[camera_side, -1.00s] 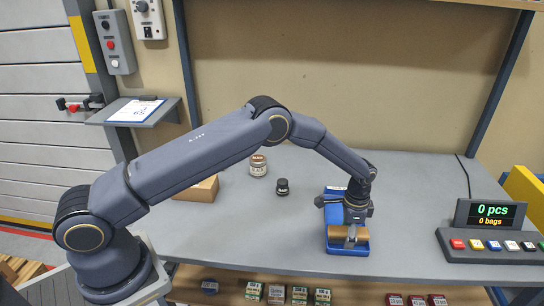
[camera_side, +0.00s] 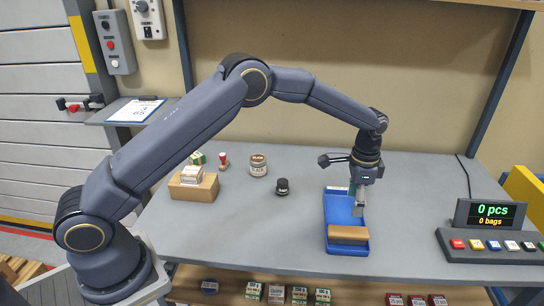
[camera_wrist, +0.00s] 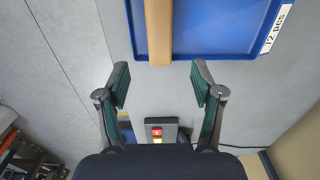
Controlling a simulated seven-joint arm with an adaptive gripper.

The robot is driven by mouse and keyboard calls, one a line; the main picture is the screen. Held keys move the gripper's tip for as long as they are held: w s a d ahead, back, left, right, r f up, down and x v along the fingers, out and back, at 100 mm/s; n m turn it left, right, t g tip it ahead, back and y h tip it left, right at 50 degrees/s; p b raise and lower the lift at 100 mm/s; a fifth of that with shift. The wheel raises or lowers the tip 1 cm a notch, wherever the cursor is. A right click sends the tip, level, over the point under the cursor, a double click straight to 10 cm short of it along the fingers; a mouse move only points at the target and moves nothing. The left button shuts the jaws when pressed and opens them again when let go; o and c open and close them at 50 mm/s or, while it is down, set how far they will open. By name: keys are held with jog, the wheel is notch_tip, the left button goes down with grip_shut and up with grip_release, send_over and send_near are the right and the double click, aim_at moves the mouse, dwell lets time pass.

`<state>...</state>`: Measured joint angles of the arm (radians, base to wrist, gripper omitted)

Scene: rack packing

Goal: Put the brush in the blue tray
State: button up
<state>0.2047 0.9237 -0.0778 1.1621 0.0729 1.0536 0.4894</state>
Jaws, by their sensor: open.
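The blue tray (camera_side: 345,205) lies on the grey table; its edge also shows at the top of the wrist view (camera_wrist: 215,56). The brush (camera_side: 348,234), a light brown wooden bar, lies across the tray's front end. In the wrist view the brush (camera_wrist: 158,30) overlaps the tray's edge, its end sticking slightly past it. I cannot make out any bristles. My gripper (camera_side: 357,205) is above the back part of the tray, behind and above the brush. In the wrist view my gripper (camera_wrist: 160,85) has its fingers wide apart with nothing between them.
A small dark jar (camera_side: 282,187) and a larger lidded jar (camera_side: 258,166) stand left of the tray. A wooden block (camera_side: 194,187) with small boxes is farther left. A button panel with a display (camera_side: 490,214) stands at the right. The table between tray and panel is clear.

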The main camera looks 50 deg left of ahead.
jog(key=s+a+r+n+t, duration=0.15)
jog(key=s+a+r, duration=0.35)
jog(key=r, duration=0.5)
jog(key=s+a+r+n+t, duration=0.1)
jog(key=s+a+r+n, duration=0.15)
jog(key=s+r, duration=0.55)
jog(key=s+a+r+n+t, duration=0.1)
jog(key=s+a+n, duration=0.1)
jog(key=s, duration=0.8)
jog(key=s+a+r+n+t, duration=0.1)
jog(key=s+a+n+t, duration=0.1)
jog(key=s, duration=0.8)
jog(key=shift+a+r+n, duration=0.2)
jog(key=shift+a+n, duration=0.2)
jog(key=shift+a, duration=0.5)
